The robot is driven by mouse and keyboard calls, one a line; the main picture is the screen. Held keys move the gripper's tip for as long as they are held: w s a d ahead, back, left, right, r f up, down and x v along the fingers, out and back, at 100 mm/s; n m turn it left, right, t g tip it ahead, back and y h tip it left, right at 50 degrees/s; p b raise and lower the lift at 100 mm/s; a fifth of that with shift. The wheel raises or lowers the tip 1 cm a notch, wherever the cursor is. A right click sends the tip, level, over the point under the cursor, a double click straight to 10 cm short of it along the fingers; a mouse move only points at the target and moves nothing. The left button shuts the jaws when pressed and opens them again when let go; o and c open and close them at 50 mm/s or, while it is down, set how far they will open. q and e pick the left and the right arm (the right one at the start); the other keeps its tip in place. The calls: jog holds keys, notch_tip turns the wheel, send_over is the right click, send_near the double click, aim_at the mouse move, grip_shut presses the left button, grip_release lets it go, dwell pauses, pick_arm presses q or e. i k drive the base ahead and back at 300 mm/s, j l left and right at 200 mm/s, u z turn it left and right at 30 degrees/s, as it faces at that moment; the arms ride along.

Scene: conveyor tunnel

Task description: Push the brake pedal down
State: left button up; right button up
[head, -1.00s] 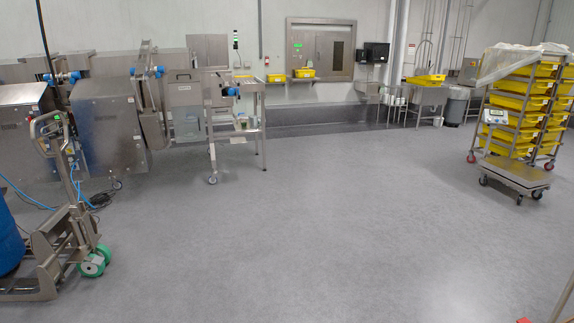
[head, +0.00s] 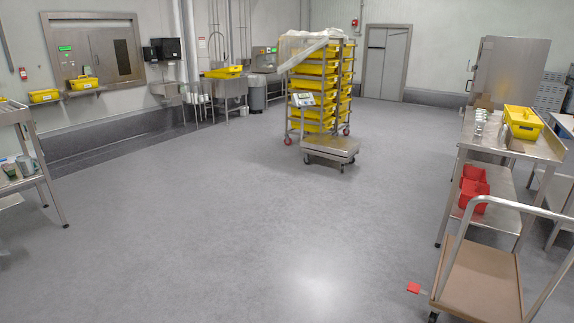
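A small red pedal (head: 413,288) sticks out low at the left side of a push cart (head: 480,279) in the lower right of the head view. The cart has a flat brown deck and a grey tubular handle. The pedal is close to the floor, next to a dark caster. From here I cannot tell whether it is up or pressed down. Neither of my grippers is in view.
A steel table (head: 510,146) with a yellow bin and red bins stands behind the cart. A rack of yellow trays (head: 313,90) with a scale cart (head: 331,148) stands at the back middle. The grey floor (head: 220,220) left of the cart is clear.

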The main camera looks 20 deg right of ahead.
aim_at(415, 288)
jog(key=i+j+z, duration=0.15)
jog(key=z, duration=0.25)
jog(key=i+j+z, duration=0.25)
jog(key=z, duration=0.2)
jog(key=i+j+z, duration=0.2)
jog(key=z, duration=0.2)
jog(key=i+j+z, duration=0.1)
jog(key=j+z, duration=0.3)
jog(key=i+j+z, duration=0.1)
jog(key=j+z, duration=0.6)
jog(key=j, duration=0.25)
jog(key=i+j, duration=0.2)
jog(key=i, duration=0.2)
jog(key=i+j+u, duration=0.1)
jog(key=i, duration=0.25)
jog(key=j, duration=0.1)
